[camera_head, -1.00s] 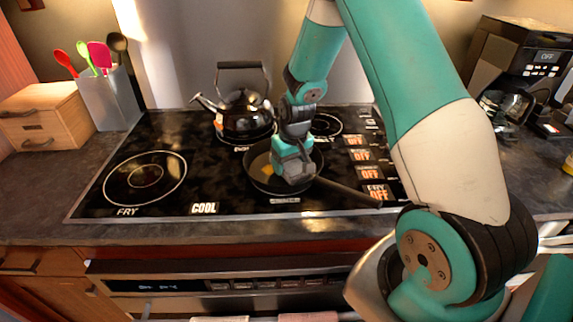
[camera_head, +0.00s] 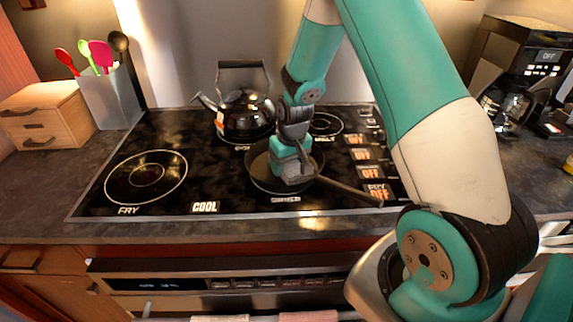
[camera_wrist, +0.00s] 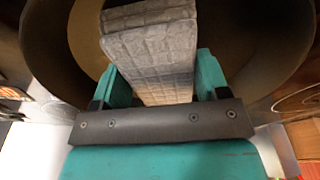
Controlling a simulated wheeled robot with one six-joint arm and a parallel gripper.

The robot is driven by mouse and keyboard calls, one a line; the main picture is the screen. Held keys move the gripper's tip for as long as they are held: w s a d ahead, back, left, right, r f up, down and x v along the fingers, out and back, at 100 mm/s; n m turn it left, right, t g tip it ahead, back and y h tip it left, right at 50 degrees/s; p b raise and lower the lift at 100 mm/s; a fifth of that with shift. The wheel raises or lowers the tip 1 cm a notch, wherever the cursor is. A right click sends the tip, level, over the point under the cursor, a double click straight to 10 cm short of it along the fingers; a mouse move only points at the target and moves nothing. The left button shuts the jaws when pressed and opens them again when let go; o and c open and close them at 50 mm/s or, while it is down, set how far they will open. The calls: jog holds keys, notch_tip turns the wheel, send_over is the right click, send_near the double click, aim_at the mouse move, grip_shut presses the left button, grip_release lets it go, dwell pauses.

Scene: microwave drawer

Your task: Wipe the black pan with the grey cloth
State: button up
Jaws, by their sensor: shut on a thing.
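The black pan (camera_head: 258,181) sits on the cooktop, its handle pointing to the lower right. It fills the background of the wrist view (camera_wrist: 262,45). My gripper (camera_head: 290,165) is inside the pan's rim in the head view. In the wrist view, the folded grey cloth (camera_wrist: 150,50) is between the two teal fingers of my gripper (camera_wrist: 155,82), which is shut on it. The cloth's far end reaches over the pan's inside. I cannot tell whether it touches the pan's bottom. My gripper hides part of the pan in the head view.
A black kettle (camera_head: 245,112) stands just behind the pan, to the left. The cooktop's front left burner (camera_head: 146,178) is bare. A utensil holder (camera_head: 110,98) and a wooden box (camera_head: 45,116) are at the left; a coffee machine (camera_head: 515,62) is at the right.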

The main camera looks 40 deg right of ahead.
jog(key=shift+d+f, duration=0.15)
jog(key=shift+d, duration=0.6)
jog(key=shift+s+a, duration=0.15)
jog(key=shift+a, duration=0.55)
jog(key=shift+s+a, duration=0.15)
jog(key=shift+a, duration=0.55)
jog(key=shift+w+d+r, duration=0.1)
jog(key=shift+w+d, duration=0.1)
jog(key=shift+d, duration=0.5)
jog(key=shift+w+d+r, duration=0.1)
jog(key=shift+w+d, duration=0.05)
jog(key=shift+d, duration=0.55)
jog(key=shift+r, duration=0.1)
jog(key=shift+r+p, duration=0.5)
jog(key=shift+p, duration=0.15)
jog(key=shift+w+a, duration=0.55)
jog(key=shift+a, duration=0.35)
notch_tip(320, 180, up, 6)
jog(key=p, duration=0.4)
jog(key=shift+f, duration=0.2)
